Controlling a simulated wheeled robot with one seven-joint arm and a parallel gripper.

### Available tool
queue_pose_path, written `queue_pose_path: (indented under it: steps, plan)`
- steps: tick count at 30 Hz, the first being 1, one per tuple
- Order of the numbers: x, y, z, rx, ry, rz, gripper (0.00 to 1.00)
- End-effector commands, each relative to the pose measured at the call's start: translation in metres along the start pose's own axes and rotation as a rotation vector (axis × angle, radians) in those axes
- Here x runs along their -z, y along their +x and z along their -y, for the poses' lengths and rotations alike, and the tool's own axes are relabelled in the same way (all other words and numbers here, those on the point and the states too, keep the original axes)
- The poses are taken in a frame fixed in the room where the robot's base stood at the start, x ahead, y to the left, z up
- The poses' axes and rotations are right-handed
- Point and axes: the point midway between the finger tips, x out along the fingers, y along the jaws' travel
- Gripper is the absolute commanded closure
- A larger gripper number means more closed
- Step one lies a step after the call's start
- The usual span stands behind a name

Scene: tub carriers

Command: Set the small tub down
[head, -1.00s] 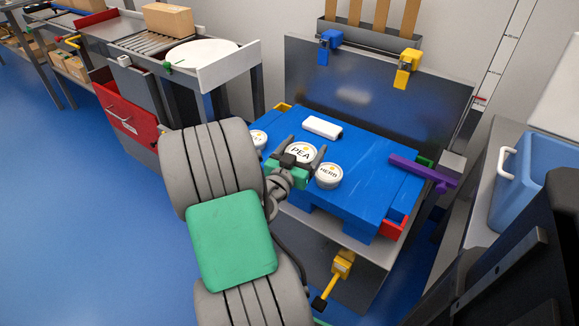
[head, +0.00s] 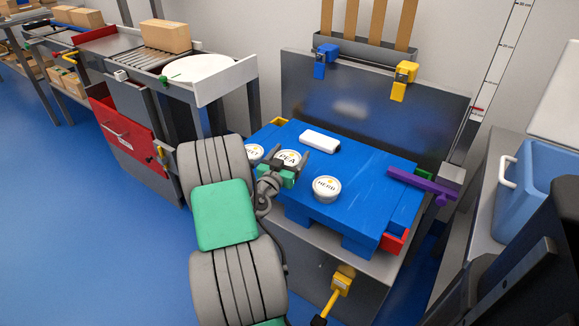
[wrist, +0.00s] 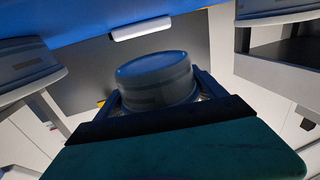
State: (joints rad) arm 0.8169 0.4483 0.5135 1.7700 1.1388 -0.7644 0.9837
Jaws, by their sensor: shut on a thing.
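A white tub labelled PEA (head: 289,157) is held between the two fingers of my gripper (head: 288,167), over the left part of the blue platform (head: 372,170). The wrist view shows the round tub (wrist: 155,78) upright between the dark fingers. I cannot tell whether its base touches the platform. A tub labelled HERB (head: 326,188) stands on the platform to the right of my gripper, apart from it. Another white tub (head: 253,153) at the platform's left edge is partly hidden by my arm.
A white block (head: 319,140) lies on the platform behind the tubs. A grey upright panel (head: 370,95) closes the back. A purple bar (head: 422,184) juts out at the right edge. A blue bin (head: 540,190) stands farther right. The platform's right half is mostly bare.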

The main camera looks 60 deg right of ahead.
Motion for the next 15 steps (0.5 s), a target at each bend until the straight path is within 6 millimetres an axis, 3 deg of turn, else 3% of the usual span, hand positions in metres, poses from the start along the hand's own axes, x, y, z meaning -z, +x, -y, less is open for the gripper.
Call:
queue_pose_path:
  steps: [5,10,15]
  plan:
    - [-0.017,0.012,0.008,0.0,0.001,-0.002,0.7]
    - [-0.05,0.017,0.011,0.0,-0.001,-0.001,0.7]
    - [-0.047,0.017,0.011,0.0,0.001,-0.004,0.7]
